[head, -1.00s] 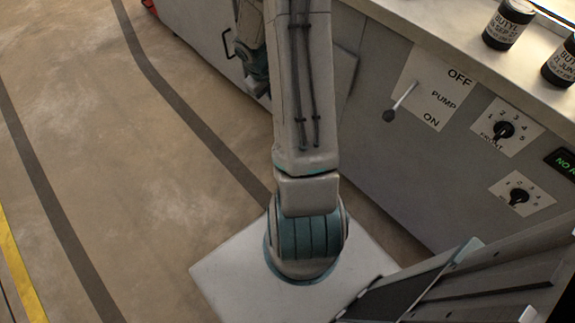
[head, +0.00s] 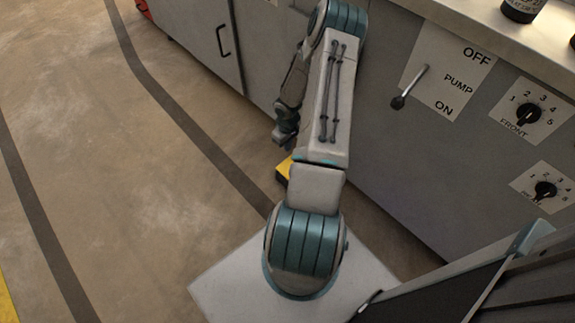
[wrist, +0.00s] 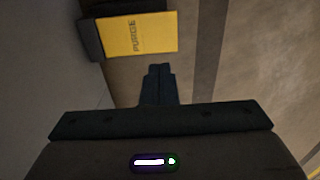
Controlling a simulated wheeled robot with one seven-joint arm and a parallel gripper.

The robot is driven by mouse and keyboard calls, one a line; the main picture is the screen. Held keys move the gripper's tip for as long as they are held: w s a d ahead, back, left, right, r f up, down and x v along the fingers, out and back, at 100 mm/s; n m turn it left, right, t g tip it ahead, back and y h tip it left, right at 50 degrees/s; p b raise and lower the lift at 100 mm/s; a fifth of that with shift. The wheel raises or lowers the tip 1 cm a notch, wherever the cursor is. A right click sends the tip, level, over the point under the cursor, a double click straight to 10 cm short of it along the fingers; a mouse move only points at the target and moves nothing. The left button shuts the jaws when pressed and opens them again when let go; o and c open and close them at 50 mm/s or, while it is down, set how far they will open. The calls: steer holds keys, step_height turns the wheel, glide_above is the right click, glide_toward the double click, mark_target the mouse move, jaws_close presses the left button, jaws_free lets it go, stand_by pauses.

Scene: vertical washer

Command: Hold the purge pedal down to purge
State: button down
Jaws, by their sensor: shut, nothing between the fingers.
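The yellow purge pedal (wrist: 152,35), with "PURGE" printed on it and a dark block at its left end, shows in the wrist view just beyond my fingertips. In the head view the yellow pedal (head: 284,171) is low by the cabinet base, partly hidden behind my arm. My gripper (wrist: 158,68) is shut and empty, its fingers pointing toward the pedal's near edge. A small gap shows in the picture; I cannot tell the height between them. In the head view my gripper (head: 282,140) hangs above and left of the pedal.
The grey cabinet front (head: 385,165) runs along the right of my arm. It carries a pump lever (head: 408,88), a front dial (head: 528,115) and a second dial (head: 544,190). A bottle (head: 522,8) stands on the counter. The floor to the left is clear.

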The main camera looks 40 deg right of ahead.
steer(key=shift+f, duration=0.15)
step_height(320, 180, down, 14)
steer(key=b, duration=0.5)
steer(key=shift+b, duration=0.3)
steer(key=shift+a+f+b, duration=0.15)
steer(key=shift+f+b, duration=0.6)
steer(key=shift+f, duration=0.1)
steer(key=shift+a+f+b, duration=0.15)
steer(key=shift+f+b, duration=0.6)
steer(key=shift+f, duration=0.1)
steer(key=shift+a+f, duration=0.1)
steer(key=shift+a, duration=0.05)
stand_by(0.3)
steer(key=a+r+p, duration=0.3)
steer(key=r+p, duration=0.3)
steer(key=r, duration=0.8)
steer(key=shift+p, duration=0.3)
